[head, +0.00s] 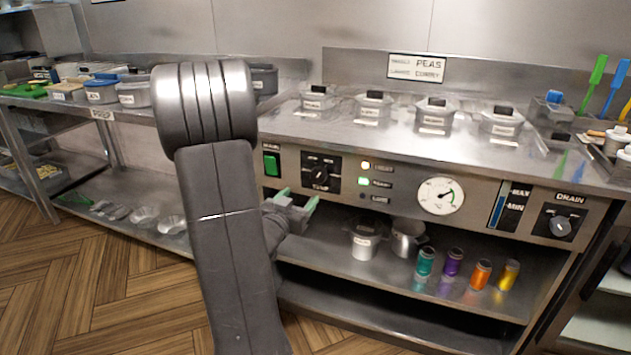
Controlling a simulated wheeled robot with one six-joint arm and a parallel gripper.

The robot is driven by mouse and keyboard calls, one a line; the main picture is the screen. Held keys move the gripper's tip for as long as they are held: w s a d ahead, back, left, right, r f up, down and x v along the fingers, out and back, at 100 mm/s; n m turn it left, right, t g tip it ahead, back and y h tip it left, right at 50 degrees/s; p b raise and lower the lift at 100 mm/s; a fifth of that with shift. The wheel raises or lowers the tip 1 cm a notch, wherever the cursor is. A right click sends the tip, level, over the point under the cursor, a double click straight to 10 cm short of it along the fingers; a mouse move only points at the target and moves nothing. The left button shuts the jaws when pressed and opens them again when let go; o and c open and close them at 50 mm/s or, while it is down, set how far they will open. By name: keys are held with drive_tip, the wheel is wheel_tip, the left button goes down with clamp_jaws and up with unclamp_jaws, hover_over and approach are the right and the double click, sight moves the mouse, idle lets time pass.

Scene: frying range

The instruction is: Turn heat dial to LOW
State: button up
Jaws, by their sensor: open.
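The heat dial, a black knob marked TEMP (321,173), sits on the front panel (400,211) of the steel range, left of the indicator lights. Its small scale marks are too blurred to read, so I cannot tell its setting. My gripper (297,200) is open and empty, with green fingertips, below and left of the dial and apart from it in the picture. My arm hides part of the gripper and the panel's left end.
Right of the dial are lit indicator lights (364,182), a round gauge (440,196) and a DRAIN knob (560,226). Lidded containers (436,113) stand on top. Pots and several coloured jars (453,262) stand on the shelf below. Wooden floor (100,290) is clear at the left.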

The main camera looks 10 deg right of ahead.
sight(316, 176)
drive_tip(key=x, duration=1.1)
drive_tip(key=shift+w+d+b, duration=0.1)
drive_tip(key=shift+w+b, duration=0.15)
drive_tip(key=shift+b, duration=0.15)
drive_tip(key=shift+c, duration=0.4)
drive_tip(key=c, duration=0.9)
drive_tip(key=shift+n+p, duration=0.3)
drive_tip(key=shift+n, duration=0.1)
drive_tip(key=n+p, duration=0.2)
drive_tip(key=shift+r+n, duration=0.1)
drive_tip(key=shift+n, duration=0.2)
drive_tip(key=n+p, duration=0.1)
drive_tip(key=n, duration=0.1)
drive_tip(key=shift+n, duration=0.4)
drive_tip(key=n+p, duration=0.1)
drive_tip(key=n, duration=0.1)
drive_tip(key=n+p, duration=0.1)
drive_tip(key=n, duration=0.2)
drive_tip(key=shift+f+n+p, duration=0.2)
drive_tip(key=shift+n+p, duration=0.1)
drive_tip(key=shift+p, duration=0.1)
